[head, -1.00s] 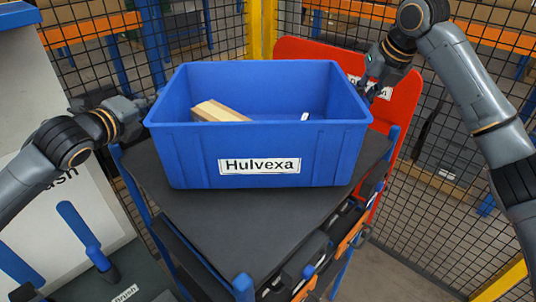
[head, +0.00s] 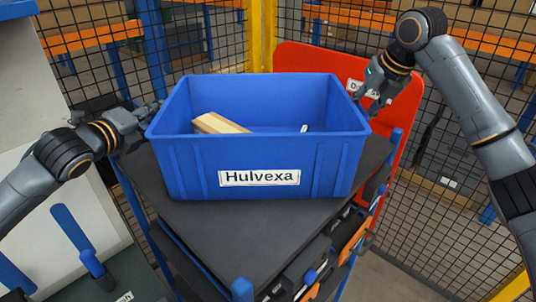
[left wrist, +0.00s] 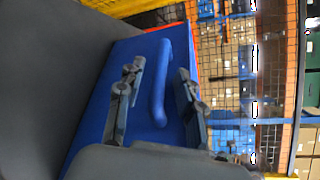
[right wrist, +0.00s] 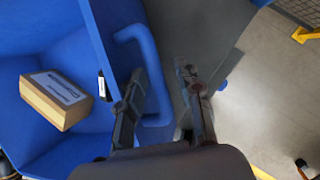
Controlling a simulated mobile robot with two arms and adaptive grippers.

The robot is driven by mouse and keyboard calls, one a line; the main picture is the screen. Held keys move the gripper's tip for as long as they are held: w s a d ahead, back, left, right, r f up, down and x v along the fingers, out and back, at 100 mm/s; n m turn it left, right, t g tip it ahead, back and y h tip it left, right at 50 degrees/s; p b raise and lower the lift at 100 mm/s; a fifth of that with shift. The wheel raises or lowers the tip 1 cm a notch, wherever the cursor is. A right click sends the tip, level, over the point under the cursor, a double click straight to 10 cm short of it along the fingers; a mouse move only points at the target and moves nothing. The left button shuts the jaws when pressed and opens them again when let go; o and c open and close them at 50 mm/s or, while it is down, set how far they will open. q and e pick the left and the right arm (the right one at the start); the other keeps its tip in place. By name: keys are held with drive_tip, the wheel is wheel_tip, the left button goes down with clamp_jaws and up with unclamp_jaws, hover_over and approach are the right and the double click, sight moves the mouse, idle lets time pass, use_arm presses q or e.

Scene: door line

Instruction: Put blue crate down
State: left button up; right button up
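The blue crate (head: 335,165), labelled "Hulvexa", appears to rest level on the dark top (head: 235,240) of a trolley; its underside is hidden. My left gripper (head: 150,112) is at the crate's left side. In the left wrist view its fingers (left wrist: 157,100) stand apart, one on each side of the crate's blue handle (left wrist: 160,85), with gaps showing. My right gripper (head: 370,98) is at the crate's right side. In the right wrist view its fingers (right wrist: 162,100) are apart, with the other handle (right wrist: 150,65) between them.
A cardboard box (head: 216,124) lies inside the crate. A red panel (head: 395,120) stands behind the trolley at right. Mesh fencing (head: 450,140) and a yellow post (head: 262,35) close off the back. Blue handled tools (head: 75,232) are at lower left.

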drive_tip(key=shift+a, duration=0.1)
drive_tip(key=shift+r, duration=0.15)
use_arm(q)
drive_tip(key=v, duration=0.8)
use_arm(e)
drive_tip(key=v, duration=1.1)
drive_tip(key=shift+r, duration=0.25)
use_arm(q)
drive_tip(key=shift+r, duration=0.15)
use_arm(e)
drive_tip(key=shift+s+r, duration=0.1)
